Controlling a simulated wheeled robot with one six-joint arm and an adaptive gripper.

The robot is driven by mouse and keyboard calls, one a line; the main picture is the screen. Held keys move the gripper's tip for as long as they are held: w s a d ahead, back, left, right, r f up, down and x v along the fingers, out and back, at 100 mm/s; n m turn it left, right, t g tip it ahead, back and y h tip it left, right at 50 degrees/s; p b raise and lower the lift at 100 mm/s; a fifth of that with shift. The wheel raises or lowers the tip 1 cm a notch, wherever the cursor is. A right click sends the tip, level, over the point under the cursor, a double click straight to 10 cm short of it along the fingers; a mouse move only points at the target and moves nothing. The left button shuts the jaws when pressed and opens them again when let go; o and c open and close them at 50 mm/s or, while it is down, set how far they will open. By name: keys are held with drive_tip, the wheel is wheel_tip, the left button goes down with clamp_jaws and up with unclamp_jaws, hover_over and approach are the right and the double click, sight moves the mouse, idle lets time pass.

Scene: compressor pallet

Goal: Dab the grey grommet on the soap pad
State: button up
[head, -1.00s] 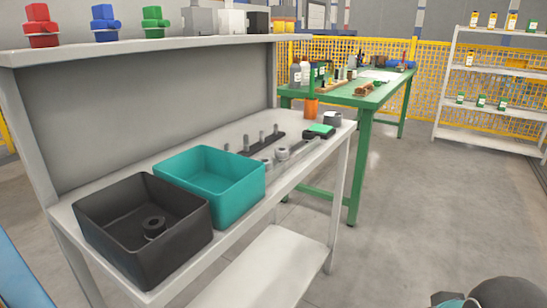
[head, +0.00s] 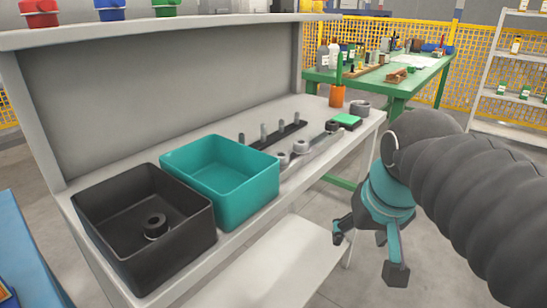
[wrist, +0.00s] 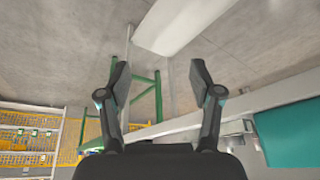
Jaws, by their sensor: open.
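Grey ring-shaped grommets sit along a light rail on the grey bench: one at the near end (head: 282,158), one beside it (head: 301,147), and a darker one at the far end (head: 332,126). A dark grey grommet (head: 155,226) lies in the black bin. The soap pad (head: 347,119) appears as a green pad on a dark base near the bench's far right end. My gripper (head: 368,252) is open and empty, in front of the bench edge and apart from everything. In the wrist view its two fingers (wrist: 160,75) are spread over floor.
The black bin (head: 110,250) and teal bin (head: 250,207) stand at the bench's near left. A dark strip with upright pegs (head: 275,137) lies behind the rail. An orange cup (head: 337,96) and grey ring (head: 360,107) stand near the pad. A shelf overhangs the bench.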

drive_tip(key=w+a+r+g, duration=0.2)
drive_tip(key=w+a+r, duration=0.3)
drive_tip(key=w+r, duration=0.55)
wheel_tip(320, 180, up, 10)
drive_tip(key=m+g+p, duration=0.1)
drive_tip(key=g+p, duration=0.1)
drive_tip(key=g, duration=0.1)
hover_over(281, 152)
drive_tip(key=s, duration=0.1)
wheel_tip(281, 152, down, 9)
drive_tip(key=shift+s+r, duration=0.1)
drive_tip(key=shift+r, duration=0.05)
drive_tip(key=shift+f+b, duration=0.5)
drive_tip(key=shift+f, duration=2.15)
drive_tip(key=c, duration=1)
